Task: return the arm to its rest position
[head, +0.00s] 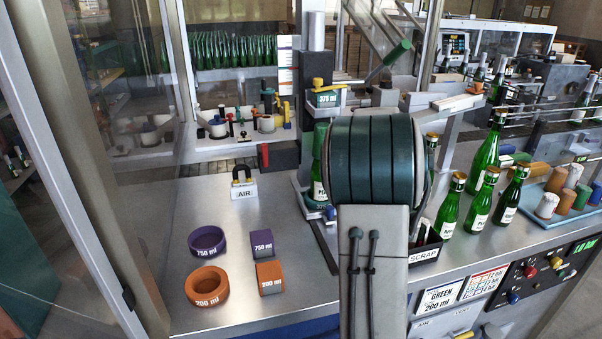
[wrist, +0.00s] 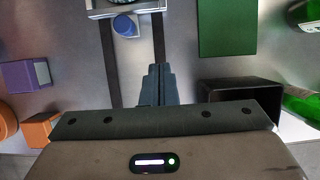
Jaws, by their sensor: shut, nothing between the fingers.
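My gripper (wrist: 157,75) shows in the wrist view with its two dark fingers together and nothing between them. In the head view my arm's dark green joint and grey link fill the middle and hide the gripper.
A purple ring (head: 207,240), orange ring (head: 207,286), purple block (head: 261,245) and orange block (head: 269,278) lie at left. Green bottles (head: 486,165), a SCRAP bin (head: 424,255) and a blue tray (head: 536,207) stand at right. An AIR lock block (head: 244,190) sits behind. The left worktop has free room.

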